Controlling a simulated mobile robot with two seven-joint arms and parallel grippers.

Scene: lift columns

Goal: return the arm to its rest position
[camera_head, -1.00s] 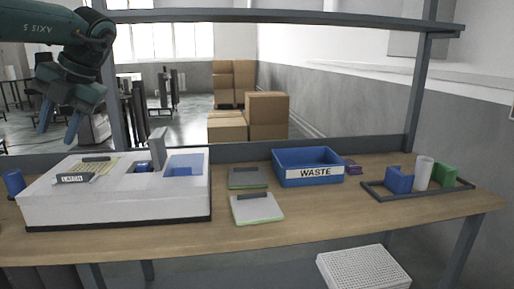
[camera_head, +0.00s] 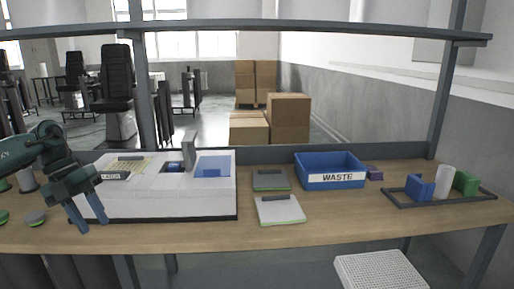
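My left arm comes in from the left edge. Its gripper (camera_head: 93,216) hangs low with its two blue fingers pointing down and spread apart, with nothing between them. It is in front of the left end of the white machine (camera_head: 170,207) on the wooden workbench (camera_head: 330,230). I cannot tell whether it touches the machine or the bench. My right gripper is not in view.
A blue bin marked WASTE (camera_head: 330,170), two flat pads, including a white one (camera_head: 279,209), and a dark tray (camera_head: 395,202) with blue, white and green pieces stand on the bench. Small round items (camera_head: 35,218) lie at left. A shelf beam (camera_head: 300,30) crosses above.

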